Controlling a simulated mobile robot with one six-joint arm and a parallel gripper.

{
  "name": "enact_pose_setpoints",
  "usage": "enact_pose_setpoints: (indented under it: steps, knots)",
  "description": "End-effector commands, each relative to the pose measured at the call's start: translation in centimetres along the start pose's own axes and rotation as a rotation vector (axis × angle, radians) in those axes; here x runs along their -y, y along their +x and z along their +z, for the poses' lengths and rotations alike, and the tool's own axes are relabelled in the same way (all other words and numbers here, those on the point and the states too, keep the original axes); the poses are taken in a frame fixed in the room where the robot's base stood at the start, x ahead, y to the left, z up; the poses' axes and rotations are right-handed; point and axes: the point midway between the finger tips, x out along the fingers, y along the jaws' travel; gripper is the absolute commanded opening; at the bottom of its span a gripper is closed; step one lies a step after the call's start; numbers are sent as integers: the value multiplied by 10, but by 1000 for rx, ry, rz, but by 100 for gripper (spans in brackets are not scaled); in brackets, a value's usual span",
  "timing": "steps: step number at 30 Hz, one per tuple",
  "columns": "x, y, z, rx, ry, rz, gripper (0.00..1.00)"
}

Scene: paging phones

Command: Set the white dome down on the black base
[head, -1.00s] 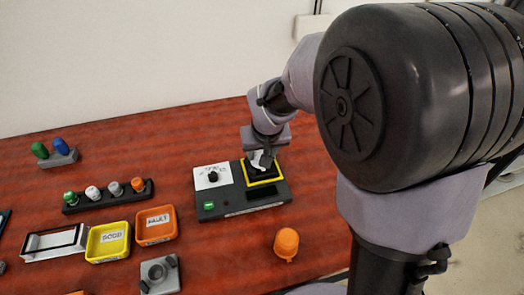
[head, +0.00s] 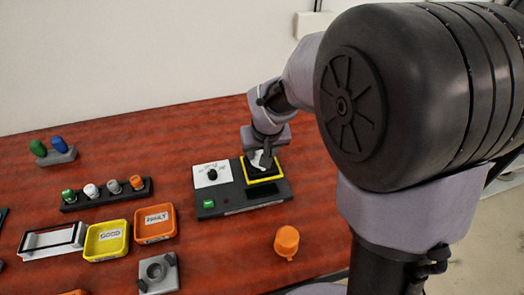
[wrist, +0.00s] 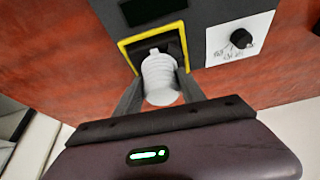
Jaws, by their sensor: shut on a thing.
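The white dome (wrist: 160,78), a ribbed, rounded white piece, is between the two dark fingers of my gripper (wrist: 160,92) in the wrist view. My gripper is shut on it. In the head view the dome (head: 257,160) shows only as a small white patch by my gripper (head: 264,161). A black base (wrist: 174,46) lies inside a yellow square frame on a dark grey panel. The dome and fingers hide part of it. The dome overlaps the frame's near edge in the wrist view; I cannot tell whether it touches the base.
The panel (head: 230,206) carries a white dial plate (head: 211,174) and a green button. An orange cap (head: 287,240) stands in front. A yellow tray (head: 106,253), an orange tray (head: 154,236) and a grey block (head: 158,284) lie left. A rack of coloured caps (head: 146,185) stands behind them.

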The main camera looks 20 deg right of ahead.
Motion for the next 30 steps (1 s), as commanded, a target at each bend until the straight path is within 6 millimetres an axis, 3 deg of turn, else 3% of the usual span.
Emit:
enact_pose_setpoints:
  steps: [19, 20, 21, 24, 30]
  knots:
    - [0, 4, 2, 0, 0, 0, 0]
    - [0, 4, 2, 0, 0, 0, 49]
    - [0, 4, 2, 0, 0, 0, 57]
    - [0, 4, 2, 0, 0, 0, 72]
    - [0, 4, 2, 0, 0, 0, 72]
